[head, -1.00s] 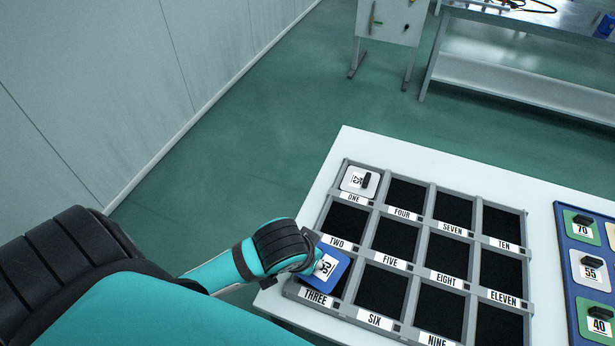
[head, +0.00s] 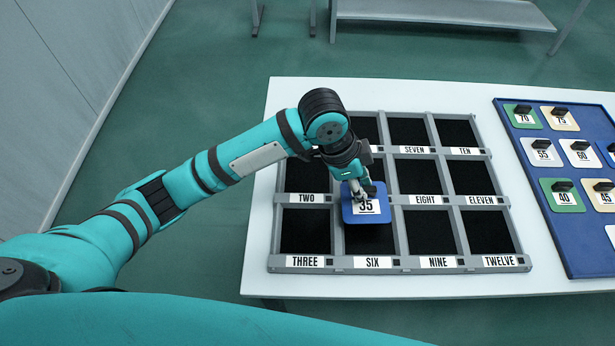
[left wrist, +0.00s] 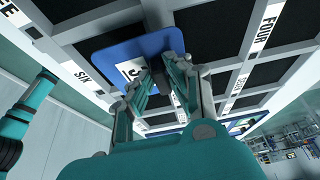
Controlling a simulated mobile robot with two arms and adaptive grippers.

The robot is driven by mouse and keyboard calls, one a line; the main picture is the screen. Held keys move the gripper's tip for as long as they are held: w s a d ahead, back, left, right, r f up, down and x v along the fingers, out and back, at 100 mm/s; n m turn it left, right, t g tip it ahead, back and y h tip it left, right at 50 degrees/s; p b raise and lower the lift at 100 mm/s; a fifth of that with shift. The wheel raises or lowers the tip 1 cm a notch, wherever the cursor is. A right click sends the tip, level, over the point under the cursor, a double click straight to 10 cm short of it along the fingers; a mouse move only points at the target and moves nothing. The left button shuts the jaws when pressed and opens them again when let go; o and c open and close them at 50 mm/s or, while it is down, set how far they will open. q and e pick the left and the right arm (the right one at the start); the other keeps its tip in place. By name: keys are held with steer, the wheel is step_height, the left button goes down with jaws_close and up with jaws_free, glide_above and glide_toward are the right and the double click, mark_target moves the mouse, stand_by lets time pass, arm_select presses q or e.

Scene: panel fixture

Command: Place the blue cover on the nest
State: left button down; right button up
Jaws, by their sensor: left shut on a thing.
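The blue cover (head: 357,217), a flat square with a white label reading 35, is held in my left gripper (head: 362,192). It also shows in the left wrist view (left wrist: 117,50) between the shut fingers (left wrist: 165,75). In the head view it overlaps the upper part of the SIX nest (head: 370,240) and hides the label of the nest behind. It seems to be above the grey panel (head: 404,263); its height is hard to tell. My left forearm and wrist hide parts of the ONE, FOUR and FIVE nests. My right gripper is not in view.
The panel's dark nests, such as THREE (head: 305,231), NINE (head: 431,232) and TWELVE (head: 488,231), look empty. A blue tray (head: 550,240) with several numbered, knobbed covers lies to the right on the white table (head: 262,240). Raised grey dividers separate the nests.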

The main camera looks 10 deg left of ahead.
arm_select(q)
steer(key=shift+w+r, duration=0.1)
steer(key=shift+w, duration=0.1)
steer(key=shift+m, duration=0.3)
steer(key=w+a, duration=0.2)
steer(key=a, duration=0.2)
steer(key=w+a+f+p, duration=0.1)
steer(key=w+a, duration=0.1)
steer(key=a, duration=0.3)
steer(key=w+a+p, duration=0.1)
steer(key=w+a, duration=0.2)
steer(key=a, duration=0.1)
steer(key=shift+a+f, duration=0.15)
steer(key=shift+a, duration=0.25)
steer(key=shift+a+f, duration=0.1)
step_height(320, 180, down, 3)
steer(key=shift+p, duration=0.6)
steer(key=shift+f, duration=0.2)
steer(key=shift+f, duration=0.1)
steer(key=c, duration=1.3)
jaws_free()
steer(key=shift+o, duration=0.2)
